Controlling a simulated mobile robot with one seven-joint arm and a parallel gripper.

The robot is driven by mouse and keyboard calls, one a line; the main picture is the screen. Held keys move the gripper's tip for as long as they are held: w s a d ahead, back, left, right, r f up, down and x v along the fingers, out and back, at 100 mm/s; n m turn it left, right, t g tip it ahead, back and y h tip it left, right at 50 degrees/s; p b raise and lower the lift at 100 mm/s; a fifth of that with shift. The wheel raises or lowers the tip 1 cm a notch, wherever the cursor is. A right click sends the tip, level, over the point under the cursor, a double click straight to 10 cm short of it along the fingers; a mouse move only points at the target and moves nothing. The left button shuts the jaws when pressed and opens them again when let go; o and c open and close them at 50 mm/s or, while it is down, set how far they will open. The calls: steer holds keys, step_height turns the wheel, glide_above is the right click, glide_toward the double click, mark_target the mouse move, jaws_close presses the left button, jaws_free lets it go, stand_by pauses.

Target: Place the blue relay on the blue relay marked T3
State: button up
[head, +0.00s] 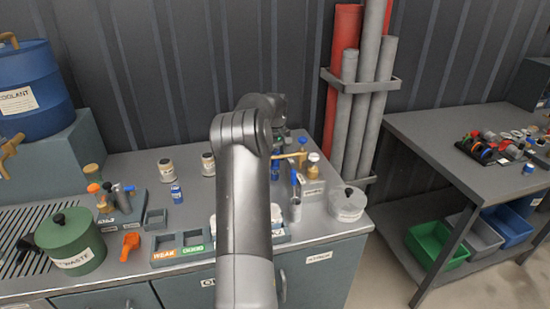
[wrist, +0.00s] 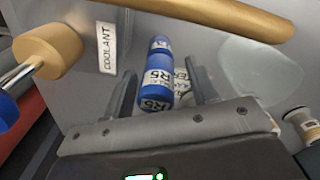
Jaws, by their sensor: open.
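In the wrist view my gripper (wrist: 160,70) is open, with one finger on each side of a blue relay (wrist: 158,91) whose white bands read R5. Blue shows above and below the bands; I cannot tell if this is one relay or two in line. Whether the fingers touch it is unclear. In the head view a blue piece (head: 275,172) shows just right of my arm, and my gripper is mostly hidden behind the arm. Another small blue relay (head: 176,194) stands on the bench to the left, its mark too small to read. I cannot make out a T3 mark.
A brass valve handle (wrist: 215,15) crosses above the fingers, and a yellow knob (wrist: 48,52) is at the left. A clear lidded tub (head: 347,205) and a holder with a blue-handled tool (head: 295,185) stand right. WEAK/GOOD tray (head: 181,245) is front left. A green WASTE pot (head: 70,240) stands further left.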

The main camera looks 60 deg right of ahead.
step_height(320, 180, up, 12)
steer(key=shift+f, duration=0.15)
steer(key=w+a+r+t, duration=0.1)
steer(key=w+a+r, duration=0.35)
steer(key=a, duration=0.55)
steer(key=w+a+r, duration=0.4)
steer(key=a+r, duration=0.1)
steer(key=a, duration=0.4)
steer(key=a+r+n+t, duration=0.1)
steer(key=a+r+t, duration=0.15)
steer(key=a, duration=1.45)
steer(key=s+a+f+n, duration=0.1)
steer(key=s+a, duration=0.3)
steer(key=a, duration=0.5)
steer(key=s+a+n, duration=0.1)
steer(key=s+a, duration=0.3)
steer(key=a, duration=0.5)
steer(key=s+a+f+t, duration=0.2)
steer(key=s+a+f, duration=0.4)
steer(key=s+a, duration=0.3)
steer(key=shift+s+a+f+n, duration=0.15)
steer(key=shift+f+n, duration=0.15)
steer(key=shift+f, duration=0.05)
